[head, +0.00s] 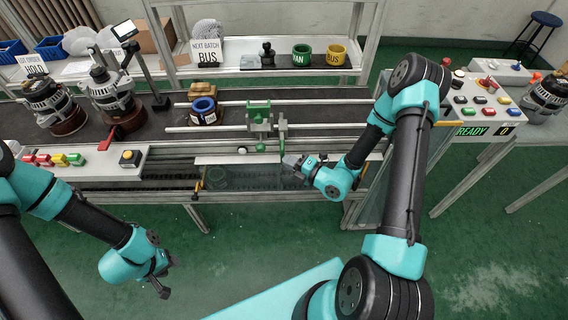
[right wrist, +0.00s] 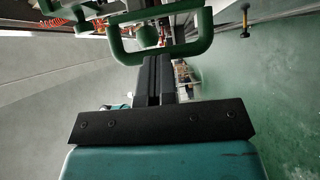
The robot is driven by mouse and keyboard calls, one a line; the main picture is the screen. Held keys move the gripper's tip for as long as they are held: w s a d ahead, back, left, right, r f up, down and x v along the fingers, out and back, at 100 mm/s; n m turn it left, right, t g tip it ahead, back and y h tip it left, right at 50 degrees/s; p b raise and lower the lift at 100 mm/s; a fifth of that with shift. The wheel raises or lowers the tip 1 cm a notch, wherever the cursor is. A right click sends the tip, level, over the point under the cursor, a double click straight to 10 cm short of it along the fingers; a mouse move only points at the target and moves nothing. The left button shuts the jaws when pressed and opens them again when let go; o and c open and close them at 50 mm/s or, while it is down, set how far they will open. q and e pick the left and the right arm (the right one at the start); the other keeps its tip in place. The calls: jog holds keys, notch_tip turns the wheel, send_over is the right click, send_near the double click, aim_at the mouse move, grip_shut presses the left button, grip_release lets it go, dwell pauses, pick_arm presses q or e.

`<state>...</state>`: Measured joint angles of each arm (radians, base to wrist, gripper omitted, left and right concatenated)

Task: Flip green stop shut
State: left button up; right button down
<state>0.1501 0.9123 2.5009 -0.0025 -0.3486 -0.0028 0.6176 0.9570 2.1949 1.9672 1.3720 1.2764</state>
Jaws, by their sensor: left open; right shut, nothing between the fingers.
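The green stop (head: 259,118) is a bracket on the pale rails at the middle of the line. In the right wrist view, a green loop-shaped bar (right wrist: 190,48) crosses just beyond the shut fingertips (right wrist: 157,60). I cannot tell whether they touch it. My left gripper (head: 164,284) is open and empty, low over the green floor, well away from the stop.
A blue-topped part (head: 204,110) sits on the line left of the stop. Alternators (head: 108,88) and a red lever (head: 108,139) are further left. A button panel (head: 75,160) stands at the front left. A control box (head: 478,103) reading READY is right. A shelf (head: 270,70) runs behind.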

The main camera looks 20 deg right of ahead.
jog(key=shift+s+a, duration=0.1)
jog(key=shift+a, duration=0.05)
jog(key=s+a+v, duration=0.1)
jog(key=a+v, duration=0.1)
jog(key=v, duration=1.1)
jog(key=shift+s, duration=0.15)
jog(key=shift+a, duration=0.15)
